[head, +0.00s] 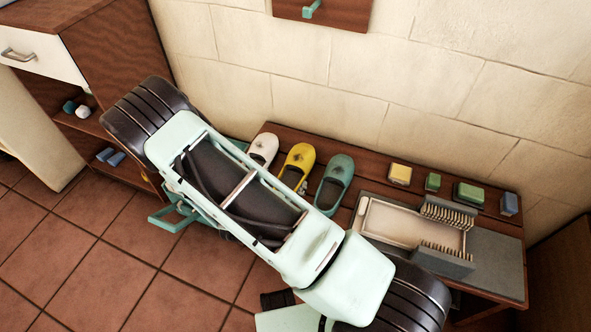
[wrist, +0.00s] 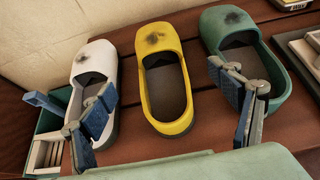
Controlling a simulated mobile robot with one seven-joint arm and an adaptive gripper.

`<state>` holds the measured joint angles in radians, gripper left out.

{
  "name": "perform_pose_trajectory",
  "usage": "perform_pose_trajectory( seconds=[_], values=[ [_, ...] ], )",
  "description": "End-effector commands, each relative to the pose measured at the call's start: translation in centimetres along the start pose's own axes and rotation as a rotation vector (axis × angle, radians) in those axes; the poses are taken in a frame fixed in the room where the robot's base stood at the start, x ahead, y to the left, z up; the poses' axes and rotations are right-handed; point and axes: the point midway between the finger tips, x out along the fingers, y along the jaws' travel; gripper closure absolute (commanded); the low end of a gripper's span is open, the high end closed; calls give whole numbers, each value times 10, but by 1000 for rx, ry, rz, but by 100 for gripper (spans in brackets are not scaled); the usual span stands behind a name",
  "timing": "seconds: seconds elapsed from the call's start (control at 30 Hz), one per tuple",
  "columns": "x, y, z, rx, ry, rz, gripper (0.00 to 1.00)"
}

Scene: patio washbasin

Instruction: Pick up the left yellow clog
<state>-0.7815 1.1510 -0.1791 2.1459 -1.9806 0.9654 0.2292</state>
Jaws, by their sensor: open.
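A single yellow clog (head: 297,160) stands on the brown wooden bench between a white clog (head: 263,148) and a teal clog (head: 335,182). In the wrist view the yellow clog (wrist: 165,75) is in the middle, toe away from me, its dark insole showing. The white clog (wrist: 94,65) is to its left and the teal clog (wrist: 238,38) to its right. My gripper (wrist: 162,104) is open and empty, with one finger on each side of the yellow clog in the picture. The fingers overlap the white and teal clogs; contact cannot be told. My arm hides most of the gripper in the head view.
The bench (head: 480,208) stands against a pale tiled wall. To the right are a beige tray (head: 410,223), a grey rack (head: 449,213) and several small blocks along the back. A teal crate (wrist: 50,150) with a blue-handled item is at the left.

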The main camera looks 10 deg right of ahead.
Motion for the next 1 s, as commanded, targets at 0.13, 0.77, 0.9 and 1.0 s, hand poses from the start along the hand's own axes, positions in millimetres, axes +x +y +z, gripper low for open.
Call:
perform_pose_trajectory(
  seconds=[0.13, 0.77, 0.9, 1.0],
  values=[
    [20, -1, -1, 1, -2, -3, 18],
    [99, 2, -6, 3, -3, -3, 18],
    [104, 2, -4, 1, -1, -2, 18],
    [104, 2, -4, 1, -1, -2, 18]
  ],
)
